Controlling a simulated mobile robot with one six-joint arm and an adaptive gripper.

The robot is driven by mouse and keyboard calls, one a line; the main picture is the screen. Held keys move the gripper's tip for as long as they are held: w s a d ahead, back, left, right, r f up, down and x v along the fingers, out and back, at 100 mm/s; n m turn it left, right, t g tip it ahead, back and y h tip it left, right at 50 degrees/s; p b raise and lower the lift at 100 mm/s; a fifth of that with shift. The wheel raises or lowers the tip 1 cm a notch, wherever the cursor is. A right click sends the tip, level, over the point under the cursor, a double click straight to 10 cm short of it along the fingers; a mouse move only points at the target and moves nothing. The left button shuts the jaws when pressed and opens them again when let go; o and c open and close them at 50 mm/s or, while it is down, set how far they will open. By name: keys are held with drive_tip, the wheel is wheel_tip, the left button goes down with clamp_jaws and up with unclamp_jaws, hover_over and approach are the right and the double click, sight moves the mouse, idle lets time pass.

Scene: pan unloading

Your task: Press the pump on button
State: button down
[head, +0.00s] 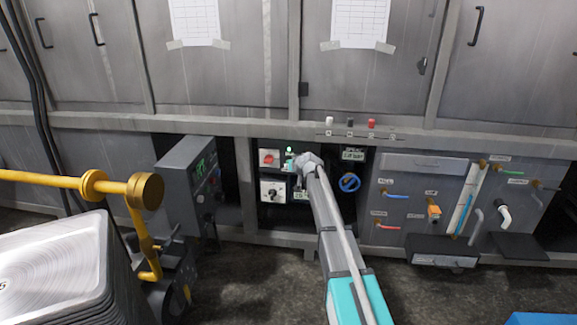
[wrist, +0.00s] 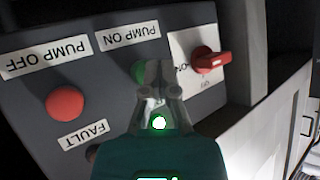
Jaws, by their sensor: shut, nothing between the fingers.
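In the wrist view, the round green button (wrist: 137,71) sits under the PUMP ON label (wrist: 128,34) on a dark grey control box. The box and its labels appear upside down. My gripper (wrist: 160,90) is shut and empty, with its fingertips in front of the green button and covering part of it. I cannot tell whether the tips touch the button. In the head view, my arm reaches down to the control panels, and the gripper end is small and partly hidden by my wrist.
In the wrist view, a red PUMP OFF button (wrist: 66,102) is left of the green one. A red rotary switch (wrist: 210,60) is to the right. In the head view, a stack of metal pans (head: 55,262) and a yellow pipe (head: 50,180) stand at the left.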

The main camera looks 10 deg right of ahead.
drive_tip(key=shift+s+a, duration=0.2)
drive_tip(key=shift+s, duration=0.6)
drive_tip(key=shift+s+a, duration=0.25)
drive_tip(key=shift+s, duration=0.55)
drive_tip(key=shift+s+a, duration=0.25)
drive_tip(key=shift+s, duration=0.55)
drive_tip(key=shift+s+a, duration=0.25)
drive_tip(key=shift+s, duration=0.55)
drive_tip(key=s+f+g+h+p, duration=0.15)
drive_tip(key=s+g, duration=0.25)
drive_tip(key=s, duration=1.1)
drive_tip(key=s+f+m+g+h+p, duration=0.1)
drive_tip(key=s+g+p, duration=0.25)
drive_tip(key=s, duration=1.05)
drive_tip(key=s+f+g+h+p, duration=0.15)
drive_tip(key=s+g, duration=0.25)
drive_tip(key=s, duration=1.1)
wheel_tip(320, 180, up, 38)
drive_tip(key=p, duration=3.7)
drive_tip(key=shift+w+d+r+p, duration=0.2)
drive_tip(key=shift+w+r+p, duration=0.05)
drive_tip(key=shift+w+p, duration=0.1)
